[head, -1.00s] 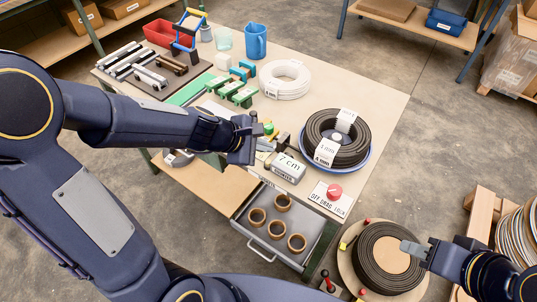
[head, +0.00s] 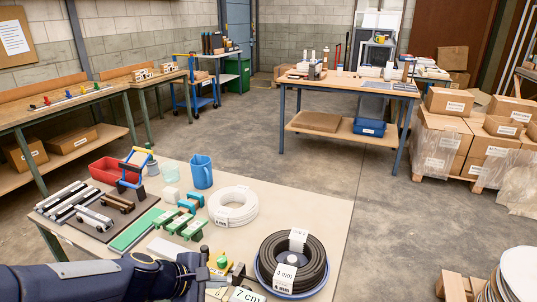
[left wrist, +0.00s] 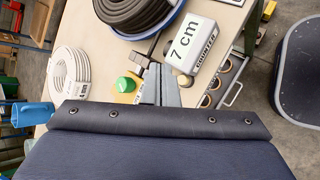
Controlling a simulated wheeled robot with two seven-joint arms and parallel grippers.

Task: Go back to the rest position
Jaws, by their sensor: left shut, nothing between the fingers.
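My left gripper (head: 206,264) shows at the bottom of the head view, over the near part of the workbench (head: 318,208). In the left wrist view its fingers (left wrist: 160,84) are together with nothing between them. They appear beside the small device with the green knob (left wrist: 125,85) and the grey counter marked 7 cm (left wrist: 187,44); the height above the bench is unclear. The 7 cm counter is cut off by the lower edge of the head view. My right gripper is in neither current view.
The bench holds a black cable coil (head: 311,267) in a blue dish, a white coil (head: 233,208), a blue jug (head: 201,171) and a red bin (head: 108,169). The drawer (left wrist: 235,85) below stands open with rings inside. Open floor (head: 385,210) lies beyond the bench.

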